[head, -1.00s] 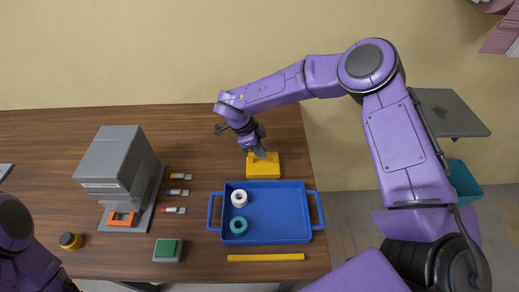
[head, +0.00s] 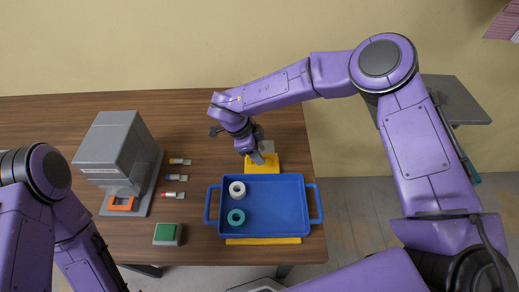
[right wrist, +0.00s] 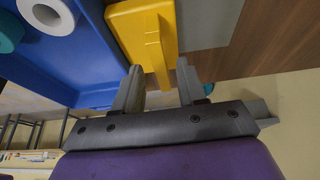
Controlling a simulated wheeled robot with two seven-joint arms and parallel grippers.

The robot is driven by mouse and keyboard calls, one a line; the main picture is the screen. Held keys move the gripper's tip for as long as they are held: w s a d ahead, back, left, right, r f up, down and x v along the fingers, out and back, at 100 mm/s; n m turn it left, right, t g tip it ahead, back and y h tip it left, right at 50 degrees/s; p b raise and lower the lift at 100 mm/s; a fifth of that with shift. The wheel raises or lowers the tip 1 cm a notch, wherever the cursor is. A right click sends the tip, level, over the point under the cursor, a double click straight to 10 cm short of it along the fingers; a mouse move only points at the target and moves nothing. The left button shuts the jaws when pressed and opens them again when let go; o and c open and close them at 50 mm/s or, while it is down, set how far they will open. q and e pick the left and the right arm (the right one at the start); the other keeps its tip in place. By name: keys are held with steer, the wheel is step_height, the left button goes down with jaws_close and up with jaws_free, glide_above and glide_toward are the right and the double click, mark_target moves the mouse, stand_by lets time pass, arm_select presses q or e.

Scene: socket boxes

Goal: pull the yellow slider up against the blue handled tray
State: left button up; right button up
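The yellow slider (head: 265,166), a block with a raised rib, lies behind the blue handled tray (head: 277,205). Its near edge is at the tray's back rim; I cannot tell whether they touch. My right gripper (head: 256,158) is over the slider. In the right wrist view, the gripper's fingers (right wrist: 158,90) stand apart, one either side of the end of the slider's rib (right wrist: 155,45). The gripper looks open. The blue tray (right wrist: 60,60) shows beside the slider there. My left arm is at the left edge, its gripper out of view.
A white ring (head: 237,190) and a teal ring (head: 236,217) are in the tray. A yellow strip (head: 264,241) lies along the tray's front side. A grey machine (head: 118,155), several small tubes (head: 176,178) and a green-topped block (head: 167,233) stand to the left.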

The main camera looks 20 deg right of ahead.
steer(key=b+v, duration=0.2)
steer(key=v, duration=0.8)
steer(key=shift+r, duration=0.3)
steer(key=shift+r, duration=0.1)
